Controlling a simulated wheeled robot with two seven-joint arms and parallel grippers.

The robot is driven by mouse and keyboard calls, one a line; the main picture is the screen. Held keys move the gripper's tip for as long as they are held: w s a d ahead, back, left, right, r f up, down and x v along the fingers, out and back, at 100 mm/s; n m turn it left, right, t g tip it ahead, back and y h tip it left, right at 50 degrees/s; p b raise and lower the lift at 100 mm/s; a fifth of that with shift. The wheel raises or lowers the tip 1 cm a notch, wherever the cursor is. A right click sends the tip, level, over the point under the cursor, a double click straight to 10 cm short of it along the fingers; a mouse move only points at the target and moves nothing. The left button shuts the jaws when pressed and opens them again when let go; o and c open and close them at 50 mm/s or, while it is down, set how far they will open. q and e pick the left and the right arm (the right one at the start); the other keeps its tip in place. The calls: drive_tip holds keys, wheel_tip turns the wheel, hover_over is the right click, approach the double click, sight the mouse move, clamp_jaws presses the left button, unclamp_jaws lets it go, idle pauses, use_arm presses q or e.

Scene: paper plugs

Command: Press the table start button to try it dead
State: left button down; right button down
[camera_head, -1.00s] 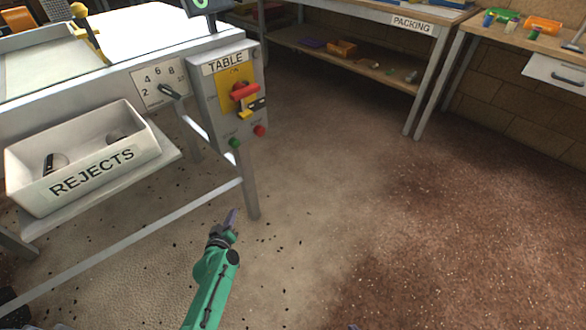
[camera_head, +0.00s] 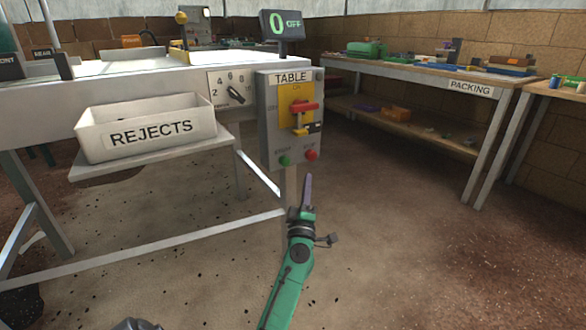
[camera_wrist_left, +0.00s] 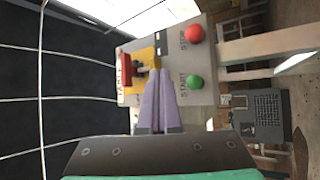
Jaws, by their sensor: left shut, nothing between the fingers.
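The table control box (camera_head: 266,118) is grey and labelled TABLE. Its green START button (camera_head: 284,160) is at the lower left, beside the red STOP button (camera_head: 311,155). Above them a red handle (camera_head: 304,107) sits on a yellow plate, with a yellow and black piece hanging at it. My left gripper (camera_head: 308,177) is shut and empty, pointing up, just below and right of the START button in the head view. In the left wrist view its fingers (camera_wrist_left: 158,74) lie left of the START button (camera_wrist_left: 194,82), apparently short of the box. My right gripper is not in view.
A display (camera_head: 283,25) above the box reads 0 OFF. A dial (camera_head: 235,94) is left of the box. The white REJECTS bin (camera_head: 85,135) sits on a low shelf. The packing bench (camera_head: 497,82) stands at right. Floor between is clear.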

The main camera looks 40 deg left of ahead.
sight(289, 159)
use_arm(q)
drive_tip(key=w+a+b, duration=0.1)
drive_tip(key=w+a, duration=0.1)
drive_tip(key=a, duration=0.6)
drive_tip(key=shift+w, duration=0.2)
idle(1.7)
drive_tip(key=shift+w+a+b, duration=0.1)
drive_tip(key=shift+a+b, duration=0.2)
drive_tip(key=shift+a, duration=0.15)
drive_tip(key=shift+w+a, duration=0.15)
drive_tip(key=shift+a, duration=0.35)
idle(0.4)
drive_tip(key=shift+d, duration=0.15)
drive_tip(key=shift+s+d+p, duration=0.3)
drive_tip(key=shift+d, duration=0.45)
